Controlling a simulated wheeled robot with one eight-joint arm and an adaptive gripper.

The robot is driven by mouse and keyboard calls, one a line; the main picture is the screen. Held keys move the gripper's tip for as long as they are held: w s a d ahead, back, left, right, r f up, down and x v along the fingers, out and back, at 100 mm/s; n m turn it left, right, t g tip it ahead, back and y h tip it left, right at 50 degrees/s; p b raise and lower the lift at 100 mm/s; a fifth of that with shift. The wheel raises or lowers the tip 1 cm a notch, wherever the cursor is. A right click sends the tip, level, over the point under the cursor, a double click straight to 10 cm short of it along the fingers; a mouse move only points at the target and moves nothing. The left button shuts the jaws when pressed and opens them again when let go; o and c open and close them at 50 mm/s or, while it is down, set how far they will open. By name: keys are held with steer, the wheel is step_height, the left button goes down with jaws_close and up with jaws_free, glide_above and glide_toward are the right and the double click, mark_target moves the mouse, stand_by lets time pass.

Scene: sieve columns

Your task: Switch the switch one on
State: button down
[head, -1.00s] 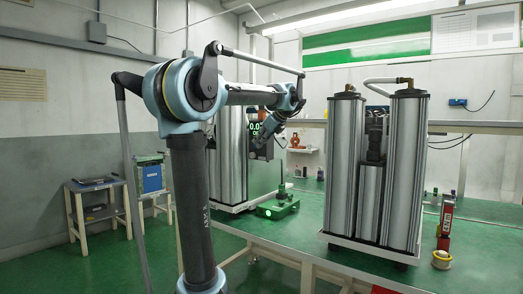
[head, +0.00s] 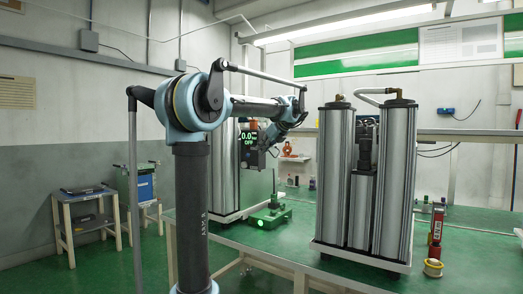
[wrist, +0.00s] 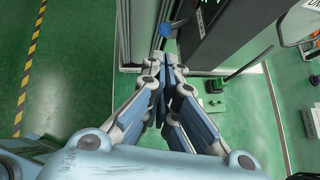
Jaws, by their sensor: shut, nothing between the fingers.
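In the head view, a dark panel on the left sieve column unit (head: 225,165) has a display (head: 249,139) with green digits reading about 0.0 and OFF. My gripper is beside this panel, small and partly hidden by my arm. In the wrist view, my gripper (wrist: 167,58) is shut and empty, its fingertips together and pointing at the panel side of the unit. A round blue knob (wrist: 166,30) shows just beyond the fingertips. Whether they touch it, and whether it is the switch named one, I cannot tell. The dark panel edge (wrist: 205,35) is right of the fingertips.
A second pair of silver columns (head: 398,185) stands on the green bench (head: 300,240). A small green stand (head: 268,217) sits near the left unit. A red bottle-like item (head: 436,225) and a tape roll (head: 433,267) are at right. A small side table (head: 85,205) is at left.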

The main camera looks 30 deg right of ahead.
mark_target(248, 155)
steer(key=x, duration=0.6)
steer(key=shift+w+f, duration=0.15)
steer(key=shift+w, duration=0.15)
steer(key=shift+s, duration=0.1)
